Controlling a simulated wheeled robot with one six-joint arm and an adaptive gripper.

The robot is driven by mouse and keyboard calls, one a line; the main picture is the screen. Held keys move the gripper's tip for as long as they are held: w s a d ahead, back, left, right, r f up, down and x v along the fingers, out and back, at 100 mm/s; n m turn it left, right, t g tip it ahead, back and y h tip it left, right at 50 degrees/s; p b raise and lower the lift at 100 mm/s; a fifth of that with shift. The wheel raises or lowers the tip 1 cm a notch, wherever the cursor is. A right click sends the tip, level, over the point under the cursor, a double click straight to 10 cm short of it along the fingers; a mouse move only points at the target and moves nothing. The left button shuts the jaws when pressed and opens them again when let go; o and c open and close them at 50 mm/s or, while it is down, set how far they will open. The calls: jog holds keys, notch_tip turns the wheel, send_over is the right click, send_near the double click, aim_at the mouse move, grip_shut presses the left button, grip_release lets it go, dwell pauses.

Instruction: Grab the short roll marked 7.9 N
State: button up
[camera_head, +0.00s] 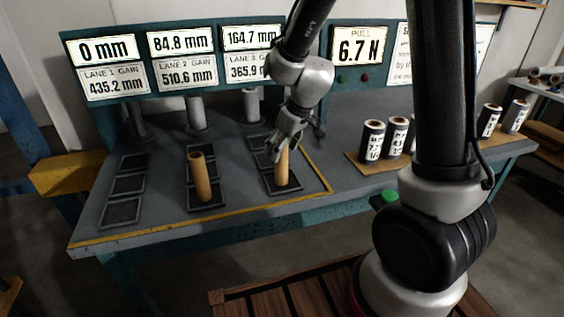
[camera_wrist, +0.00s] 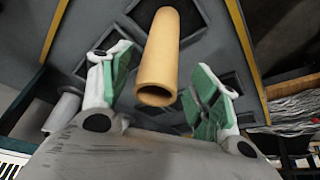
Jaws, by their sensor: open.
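Several short grey-black rolls with white labels stand upright at the right of the bench. The leftmost (camera_head: 371,140) has a label too small to read surely, and the one beside it (camera_head: 396,137) is also unclear. I cannot tell which is marked 7.9 N. My gripper (camera_head: 279,149) is open above the lane 3 pads, at the top of a tan tube (camera_head: 282,168). In the wrist view, this tube (camera_wrist: 160,55) lies between my open fingers (camera_wrist: 163,88), with gaps on both sides.
Another tan tube (camera_head: 199,177) stands on a lane 2 pad. The lane 1 pads (camera_head: 127,185) are empty. Display panels (camera_head: 181,43) stand along the back; the PULL panel (camera_head: 359,46) reads 6.7 N. More labelled rolls (camera_head: 489,120) stand farther right, beyond my arm.

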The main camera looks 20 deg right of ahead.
jog(key=x, duration=0.4)
jog(key=shift+w+f, duration=0.15)
jog(key=shift+w, duration=0.05)
jog(key=c, duration=1.1)
